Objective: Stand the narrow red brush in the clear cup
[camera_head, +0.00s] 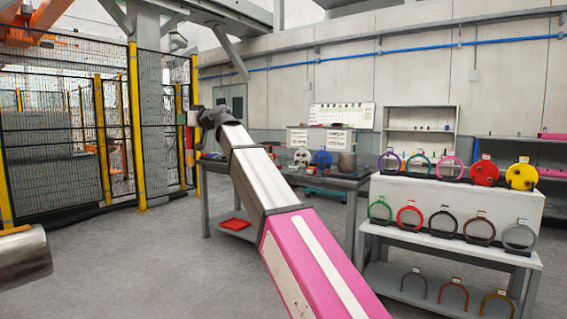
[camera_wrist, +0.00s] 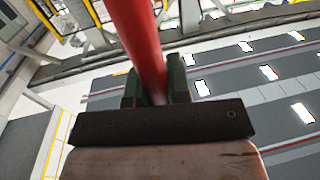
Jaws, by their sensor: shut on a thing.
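My gripper (camera_wrist: 155,84) is shut on a red, smooth, rod-like thing (camera_wrist: 138,35), which I take to be the narrow red brush. It runs from between the dark green fingers to the top edge of the wrist view; its far end is out of sight. In the head view my arm reaches up and left, and its dark end (camera_head: 212,116) is in front of the fence and wall, higher in the picture than the dark table. The brush cannot be made out there. I cannot make out a clear cup in either view.
A dark table (camera_head: 335,180) holds several small things, among them a grey pot (camera_head: 347,163). A red tray (camera_head: 236,224) lies on its lower shelf. A white rack (camera_head: 455,254) with coloured rings stands at right. A yellow-post fence (camera_head: 135,125) is at left. Open floor lies between.

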